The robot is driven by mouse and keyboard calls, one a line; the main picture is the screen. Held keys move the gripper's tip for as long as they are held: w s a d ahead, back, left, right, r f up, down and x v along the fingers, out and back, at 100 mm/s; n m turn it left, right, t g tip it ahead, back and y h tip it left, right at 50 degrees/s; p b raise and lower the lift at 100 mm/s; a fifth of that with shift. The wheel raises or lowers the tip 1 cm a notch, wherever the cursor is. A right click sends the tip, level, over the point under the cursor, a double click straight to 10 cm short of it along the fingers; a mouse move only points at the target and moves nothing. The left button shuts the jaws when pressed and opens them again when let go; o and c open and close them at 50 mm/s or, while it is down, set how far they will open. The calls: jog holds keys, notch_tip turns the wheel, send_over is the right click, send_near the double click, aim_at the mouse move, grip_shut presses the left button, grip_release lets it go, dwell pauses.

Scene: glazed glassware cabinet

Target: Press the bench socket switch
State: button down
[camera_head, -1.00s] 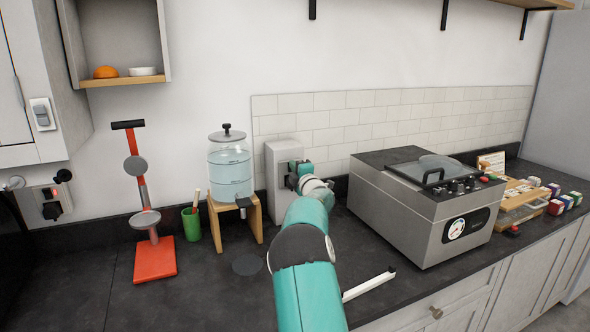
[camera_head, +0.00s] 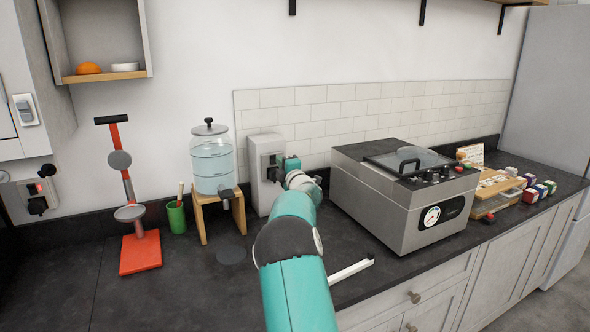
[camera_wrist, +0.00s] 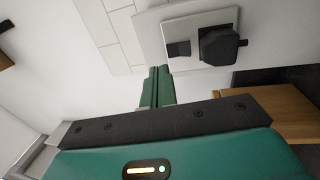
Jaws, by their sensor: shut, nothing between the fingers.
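A socket plate (camera_wrist: 204,25) with a dark rocker switch (camera_wrist: 178,48) and a black plug (camera_wrist: 218,46) fills the upper middle of the wrist view. In the head view the socket (camera_head: 271,166) sits on the front of a grey upright box (camera_head: 257,188) against the wall. My gripper (camera_wrist: 158,72) has its green fingers together and empty, just below and left of the switch in the wrist view. I cannot tell whether it touches anything. In the head view my gripper (camera_head: 292,163) is just right of the socket.
A water dispenser (camera_head: 213,165) on a wooden stand is left of the box. A large steel machine (camera_head: 400,205) stands on the right. A white bar (camera_head: 345,270) lies on the dark worktop. Another socket (camera_head: 38,200) is on the left wall.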

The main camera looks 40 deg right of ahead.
jog(key=s+a+r, duration=0.1)
jog(key=s+a, duration=0.1)
jog(key=s, duration=0.6)
jog(key=shift+s+a+r, duration=0.2)
jog(key=shift+s+r, duration=0.05)
jog(key=shift+r, duration=0.05)
jog(key=shift+s+r, duration=0.1)
jog(key=s+a+r+m+g+y, duration=0.1)
jog(key=s+a+m+g, duration=0.45)
jog(key=a, duration=0.75)
jog(key=s+a+r+m+g, duration=0.1)
jog(key=s+a+m+g, duration=0.1)
jog(key=s+a+m, duration=0.9)
jog(key=s+a+f+n+g+y, duration=0.1)
jog(key=s+a+f+g+y, duration=0.1)
jog(key=s+a+f, duration=0.3)
jog(key=s+a+f+g+y, duration=0.2)
jog(key=s+a+f+g, duration=0.2)
jog(key=s+a, duration=1)
jog(key=a+f, duration=0.1)
jog(key=a, duration=0.2)
jog(key=shift+s+a+n, duration=0.2)
jog(key=shift+a+n, duration=0.15)
jog(key=shift+a, duration=0.05)
